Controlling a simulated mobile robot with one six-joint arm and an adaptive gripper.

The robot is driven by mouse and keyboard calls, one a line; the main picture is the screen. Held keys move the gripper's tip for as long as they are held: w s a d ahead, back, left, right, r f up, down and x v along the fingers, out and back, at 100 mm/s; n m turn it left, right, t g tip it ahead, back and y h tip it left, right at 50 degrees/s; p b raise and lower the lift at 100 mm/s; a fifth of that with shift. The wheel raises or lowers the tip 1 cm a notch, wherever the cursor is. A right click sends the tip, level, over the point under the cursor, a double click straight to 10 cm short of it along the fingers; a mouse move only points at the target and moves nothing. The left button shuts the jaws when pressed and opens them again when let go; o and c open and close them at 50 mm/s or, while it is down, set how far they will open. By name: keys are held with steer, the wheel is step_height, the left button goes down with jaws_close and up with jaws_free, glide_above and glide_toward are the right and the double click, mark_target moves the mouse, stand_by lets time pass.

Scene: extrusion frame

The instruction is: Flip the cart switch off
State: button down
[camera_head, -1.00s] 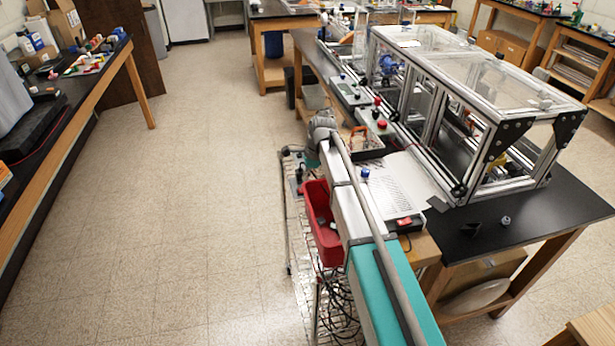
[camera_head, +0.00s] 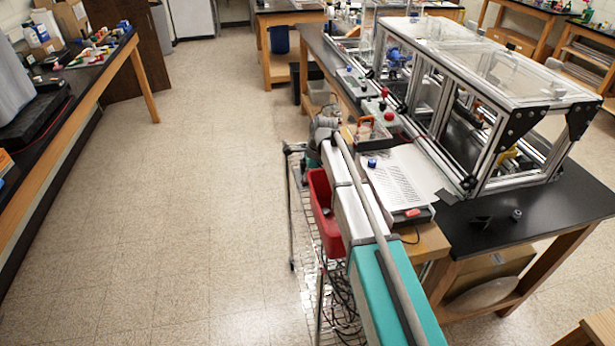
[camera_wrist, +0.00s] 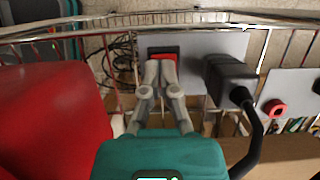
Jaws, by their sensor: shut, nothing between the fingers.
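In the wrist view, a red rocker switch (camera_wrist: 163,50) with a dark surround sits on a grey plate (camera_wrist: 207,47) on the wire cart (camera_wrist: 45,34). My gripper (camera_wrist: 160,60) is shut and empty, its two grey fingertips together. The fingertips overlap the lower part of the switch in the picture. I cannot tell whether they touch it. The fingers hide part of the switch, so its position is unclear. In the head view, my arm covers much of the cart and I cannot make out the switch there.
Right of the switch, a black plug (camera_wrist: 230,78) with a thick cord sits close to my fingers. Further right is a round red button (camera_wrist: 277,109). A red bin (camera_wrist: 50,115) stands close on the left. The bench (camera_head: 475,235) borders the cart; the floor to the left is clear.

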steer(key=shift+a+f+h, duration=0.1)
steer(key=shift+f+h, duration=0.1)
steer(key=shift+h, duration=0.1)
steer(key=shift+d, duration=0.2)
steer(key=shift+w+d+r, duration=0.1)
steer(key=shift+w+d, duration=0.1)
steer(key=shift+d, duration=0.4)
steer(key=shift+r, duration=0.1)
stand_by(0.5)
steer(key=p+v, duration=1.3)
steer(key=shift+d+r, duration=0.3)
steer(key=shift+d, duration=0.2)
steer(key=shift+w, duration=0.1)
